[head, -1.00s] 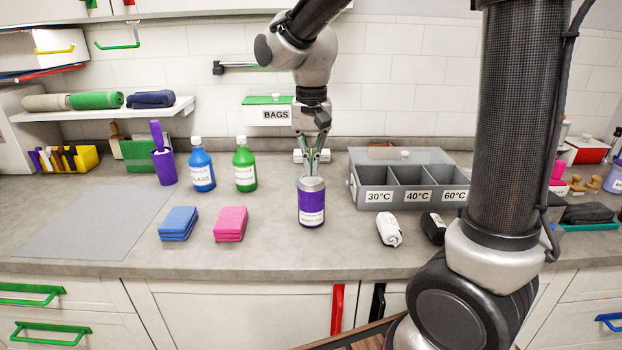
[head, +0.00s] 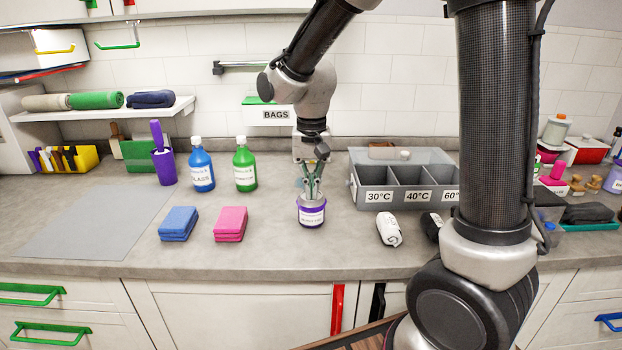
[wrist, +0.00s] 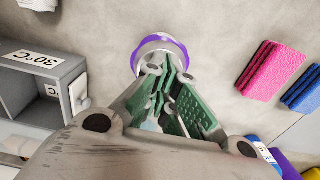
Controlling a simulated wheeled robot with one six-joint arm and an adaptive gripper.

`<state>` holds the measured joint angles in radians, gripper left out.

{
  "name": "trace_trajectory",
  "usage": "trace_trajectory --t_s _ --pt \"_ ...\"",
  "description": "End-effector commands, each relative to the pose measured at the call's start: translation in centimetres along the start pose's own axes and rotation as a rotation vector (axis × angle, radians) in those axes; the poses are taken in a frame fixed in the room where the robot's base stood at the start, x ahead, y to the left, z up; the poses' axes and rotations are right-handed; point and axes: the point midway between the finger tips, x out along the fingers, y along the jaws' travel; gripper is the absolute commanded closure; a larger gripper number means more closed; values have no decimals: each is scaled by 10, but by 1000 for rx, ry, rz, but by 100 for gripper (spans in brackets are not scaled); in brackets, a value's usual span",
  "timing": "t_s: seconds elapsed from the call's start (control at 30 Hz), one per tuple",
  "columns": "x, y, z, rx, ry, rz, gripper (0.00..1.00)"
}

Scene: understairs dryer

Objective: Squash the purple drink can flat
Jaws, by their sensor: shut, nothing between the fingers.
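The purple drink can (head: 311,215) stands upright on the grey counter in the head view, and it is now short and squat. In the wrist view the can (wrist: 178,50) shows as a purple ring around a pale top. My gripper (head: 312,196) points down onto the top of the can, its fingertips at or against the lid. In the wrist view the green-padded fingers (wrist: 160,75) are together with nothing between them, and they partly hide the can's top.
A grey sorting box (head: 375,205) stands right of the can, with a rolled white cloth (head: 388,230) before it. Blue (head: 201,166) and green (head: 244,165) bottles stand behind. The counter's front edge is close.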

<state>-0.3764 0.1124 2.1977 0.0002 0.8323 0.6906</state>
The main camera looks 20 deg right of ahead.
Motion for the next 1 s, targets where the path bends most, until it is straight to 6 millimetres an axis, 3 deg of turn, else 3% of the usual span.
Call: trace_trajectory --t_s 0.33,0.8,1.0 --pt "-11 -1 -1 0 3 -2 100" --pt "-113 -1 -1 0 4 -4 100" --pt "-134 0 0 0 0 0 100"
